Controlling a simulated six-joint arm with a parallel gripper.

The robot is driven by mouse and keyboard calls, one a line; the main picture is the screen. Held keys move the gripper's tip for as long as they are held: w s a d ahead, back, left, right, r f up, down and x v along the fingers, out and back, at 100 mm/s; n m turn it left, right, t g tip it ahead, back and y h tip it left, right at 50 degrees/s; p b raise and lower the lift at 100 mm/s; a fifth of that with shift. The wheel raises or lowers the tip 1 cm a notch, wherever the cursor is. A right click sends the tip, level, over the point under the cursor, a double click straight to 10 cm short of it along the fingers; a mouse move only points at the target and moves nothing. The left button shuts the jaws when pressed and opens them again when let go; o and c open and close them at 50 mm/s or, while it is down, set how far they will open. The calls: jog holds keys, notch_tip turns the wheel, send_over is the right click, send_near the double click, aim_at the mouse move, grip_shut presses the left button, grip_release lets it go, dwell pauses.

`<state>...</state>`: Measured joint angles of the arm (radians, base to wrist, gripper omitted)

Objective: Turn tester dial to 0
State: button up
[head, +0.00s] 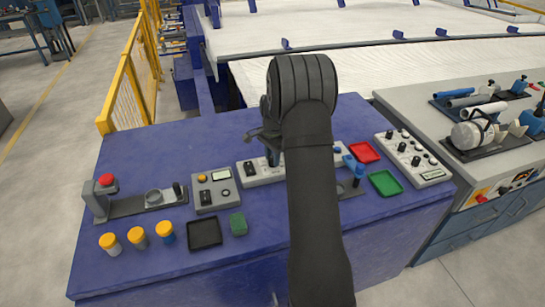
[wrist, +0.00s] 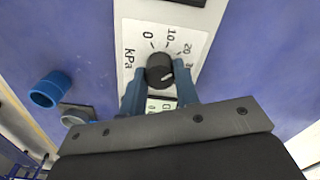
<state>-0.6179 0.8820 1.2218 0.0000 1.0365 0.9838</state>
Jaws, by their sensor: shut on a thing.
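The tester dial (wrist: 160,70) is a round black knob with a short white mark, in the wrist view. The mark points toward the lower right, away from the 0 printed at upper left. The knob sits on a white tester panel (wrist: 130,35) with a kPa scale reading 0, 10, 20 and a partly hidden number. My gripper (wrist: 160,78) is shut on the dial, one blue finger on each side. A small display below the knob is partly hidden by the gripper. In the head view the tester panel (head: 247,181) shows beside my arm, which hides the dial.
On the blue bench stand a grey meter box (head: 214,190), a red button stand (head: 104,188), several yellow-capped jars, a black tray (head: 205,234), a green block (head: 238,224), red (head: 364,152) and green (head: 385,183) trays, and a white control panel (head: 414,158).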

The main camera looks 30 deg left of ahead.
jog(key=n, duration=0.4)
jog(key=shift+n, duration=0.3)
jog(key=n, duration=0.3)
jog(key=shift+n, duration=0.3)
jog(key=n, duration=0.3)
jog(key=shift+n, duration=2)
jog(key=o, duration=1)
jog(key=shift+c, duration=0.2)
